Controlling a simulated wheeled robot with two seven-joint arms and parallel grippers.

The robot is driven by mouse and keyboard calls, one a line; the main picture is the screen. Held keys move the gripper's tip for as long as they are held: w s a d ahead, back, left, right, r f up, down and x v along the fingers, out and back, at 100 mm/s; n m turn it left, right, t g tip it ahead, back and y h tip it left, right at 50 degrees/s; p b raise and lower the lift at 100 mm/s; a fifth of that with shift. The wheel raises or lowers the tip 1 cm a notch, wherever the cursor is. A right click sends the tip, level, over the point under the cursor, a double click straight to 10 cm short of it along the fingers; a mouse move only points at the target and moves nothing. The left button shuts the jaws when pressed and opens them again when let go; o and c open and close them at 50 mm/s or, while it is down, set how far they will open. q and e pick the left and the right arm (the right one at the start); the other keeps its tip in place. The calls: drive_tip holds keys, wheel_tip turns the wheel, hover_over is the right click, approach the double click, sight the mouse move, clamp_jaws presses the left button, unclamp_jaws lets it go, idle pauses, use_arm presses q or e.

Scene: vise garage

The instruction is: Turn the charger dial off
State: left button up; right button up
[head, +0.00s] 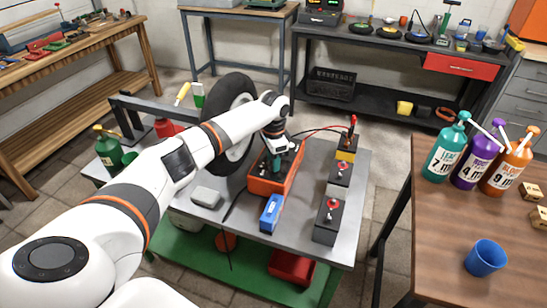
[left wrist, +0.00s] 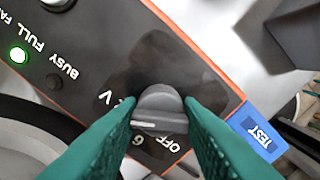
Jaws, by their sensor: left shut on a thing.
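The charger (head: 262,186) is an orange box with a dark top panel on the grey bench. Its grey dial (left wrist: 160,97) shows in the left wrist view. My right gripper is out of view.
A green lamp (left wrist: 18,55) glows beside "FULL". A blue tester (head: 271,213) lies in front of the charger. Several dark batteries (head: 328,222) stand to its right, a black tire (head: 240,152) behind left.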

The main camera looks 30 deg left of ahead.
use_arm(q)
drive_tip(key=n+p, duration=0.1)
drive_tip(key=p, duration=0.1)
drive_tip(key=n+p, duration=0.3)
drive_tip(key=p, duration=0.1)
drive_tip(key=shift+r+n, duration=0.25)
drive_tip(key=shift+n, duration=0.15)
drive_tip(key=n+p, duration=0.2)
drive_tip(key=shift+n, duration=0.4)
drive_tip(key=n+p, duration=0.1)
drive_tip(key=n, duration=0.1)
drive_tip(key=shift+n+p, duration=0.3)
drive_tip(key=shift+p, duration=0.1)
drive_tip(key=n+p, duration=0.1)
drive_tip(key=n, duration=0.1)
drive_tip(key=shift+n, duration=0.4)
drive_tip(key=n+p, duration=0.1)
drive_tip(key=n, duration=0.2)
drive_tip(key=shift+f+n, duration=0.1)
drive_tip(key=shift+n, duration=0.2)
drive_tip(key=n+p, duration=0.1)
drive_tip(key=n, duration=0.2)
drive_tip(key=shift+w, duration=0.1)
drive_tip(key=shift+n+p, duration=0.3)
drive_tip(key=shift+n, duration=1.4)
drive_tip(key=o, duration=1)
drive_tip(key=shift+f, duration=0.1)
drive_tip(key=shift+c, duration=0.2)
